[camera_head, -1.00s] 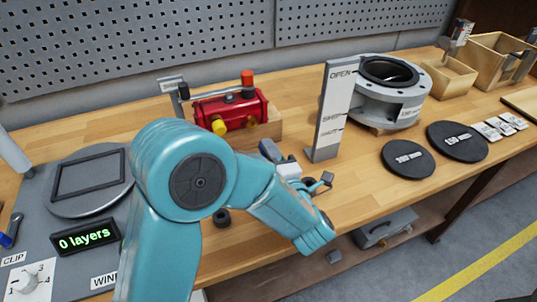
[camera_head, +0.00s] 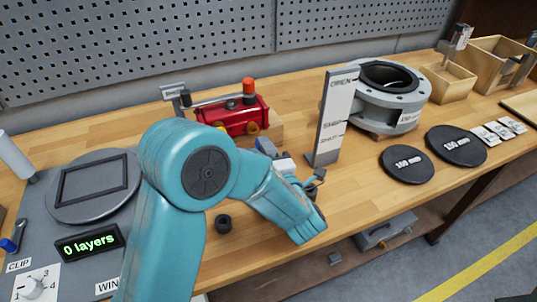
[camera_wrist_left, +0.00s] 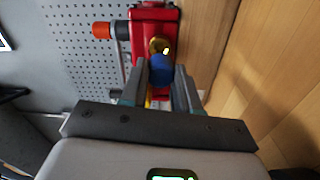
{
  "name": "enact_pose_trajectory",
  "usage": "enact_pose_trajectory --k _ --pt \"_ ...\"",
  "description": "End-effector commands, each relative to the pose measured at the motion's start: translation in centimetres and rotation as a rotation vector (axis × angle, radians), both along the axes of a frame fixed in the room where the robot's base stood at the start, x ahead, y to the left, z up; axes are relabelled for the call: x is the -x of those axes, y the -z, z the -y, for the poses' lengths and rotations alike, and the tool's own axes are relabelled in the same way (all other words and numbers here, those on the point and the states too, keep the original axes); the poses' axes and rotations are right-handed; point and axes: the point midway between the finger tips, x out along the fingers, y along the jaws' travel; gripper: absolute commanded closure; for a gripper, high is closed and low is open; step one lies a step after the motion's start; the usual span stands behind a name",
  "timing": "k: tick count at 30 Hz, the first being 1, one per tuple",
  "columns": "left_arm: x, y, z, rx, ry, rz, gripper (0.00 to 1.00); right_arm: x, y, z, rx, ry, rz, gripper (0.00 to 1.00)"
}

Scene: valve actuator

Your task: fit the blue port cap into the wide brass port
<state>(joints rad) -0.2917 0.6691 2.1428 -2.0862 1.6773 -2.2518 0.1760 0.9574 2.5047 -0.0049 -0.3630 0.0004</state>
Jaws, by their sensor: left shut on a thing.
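The red valve actuator (camera_head: 232,117) lies on a wooden block on the bench, and it also shows at the top of the left wrist view (camera_wrist_left: 150,22). Its wide brass port (camera_wrist_left: 160,45) faces my left gripper; it is a small gold ring in the head view (camera_head: 250,129). My left gripper (camera_head: 266,148) is shut on the blue port cap (camera_wrist_left: 161,70), which sits between the fingertips right in front of the port. I cannot tell whether cap and port touch. The cap is not clearly visible in the head view. My right gripper is out of view.
A white OPEN/SHUT sign post (camera_head: 333,118) stands just right of the gripper, with a grey flanged ring (camera_head: 400,115) behind it. A black ring (camera_head: 223,224) lies near the front edge. Black discs (camera_head: 406,164) lie at right. A winding panel (camera_head: 45,215) is at left.

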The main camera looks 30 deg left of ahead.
Motion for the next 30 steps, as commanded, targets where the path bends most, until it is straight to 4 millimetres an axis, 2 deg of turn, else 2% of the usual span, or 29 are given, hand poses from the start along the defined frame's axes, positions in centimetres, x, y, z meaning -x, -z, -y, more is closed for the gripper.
enact_pose_trajectory --k 9,30 --pt "-1.4 0.0 -1.6 -0.001 0.000 -0.001 0.98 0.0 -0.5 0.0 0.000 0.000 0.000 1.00" --pt "-1.5 -0.1 -1.7 -0.001 0.001 -0.001 0.98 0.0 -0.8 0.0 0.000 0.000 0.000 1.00"
